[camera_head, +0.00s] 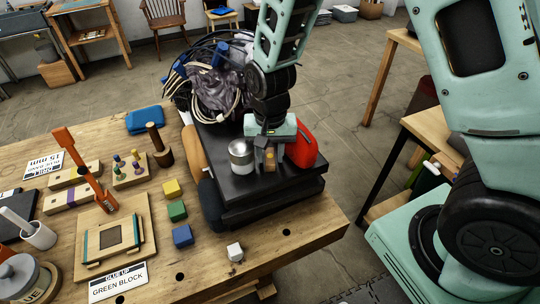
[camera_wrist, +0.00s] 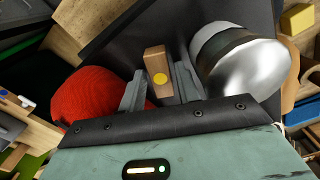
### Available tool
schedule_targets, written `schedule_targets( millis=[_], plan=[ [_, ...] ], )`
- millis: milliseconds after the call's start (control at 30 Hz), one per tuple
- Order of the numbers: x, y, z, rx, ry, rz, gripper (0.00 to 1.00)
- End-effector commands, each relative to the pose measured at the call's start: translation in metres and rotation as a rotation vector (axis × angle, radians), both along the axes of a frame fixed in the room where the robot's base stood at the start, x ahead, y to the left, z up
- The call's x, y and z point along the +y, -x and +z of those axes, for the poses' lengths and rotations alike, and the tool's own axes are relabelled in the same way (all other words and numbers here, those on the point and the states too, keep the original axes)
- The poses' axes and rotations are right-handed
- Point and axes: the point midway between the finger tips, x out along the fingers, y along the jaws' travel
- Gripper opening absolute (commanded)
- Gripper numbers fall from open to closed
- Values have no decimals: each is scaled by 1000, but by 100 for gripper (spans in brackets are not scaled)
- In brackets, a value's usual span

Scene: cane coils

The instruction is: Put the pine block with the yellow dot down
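The pine block with the yellow dot (camera_wrist: 154,62) is between the two fingers of my gripper (camera_wrist: 160,88), which look closed against its sides. In the head view my gripper (camera_head: 265,158) points down over a black raised platform (camera_head: 240,194), with the block (camera_head: 260,163) mostly hidden by the fingers. I cannot tell whether the block's lower end touches the platform. A silver-grey can (camera_head: 241,158) stands close on the left of my gripper, and a red rounded object (camera_head: 303,148) is close on the right.
The wooden bench (camera_head: 150,262) lies to the left with yellow (camera_head: 171,188), green (camera_head: 177,211), blue (camera_head: 183,236) and pale (camera_head: 235,251) blocks. A wooden jig (camera_head: 85,246) and a "GREEN BLOCK" card (camera_head: 118,283) lie there too. Cables (camera_head: 212,85) are heaped behind the platform.

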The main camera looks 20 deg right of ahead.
Motion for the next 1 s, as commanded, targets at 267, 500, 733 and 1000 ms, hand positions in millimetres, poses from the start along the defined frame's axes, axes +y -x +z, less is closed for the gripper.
schedule_targets(
  millis=[267,500,733,1000],
  plan=[
    [0,0,-1,-1,-1,0,24],
    [0,0,-1,-1,-1,0,0],
    [0,-1,1,-1,-1,1,0],
    [1,-1,25,-7,-3,1,0]
  ],
)
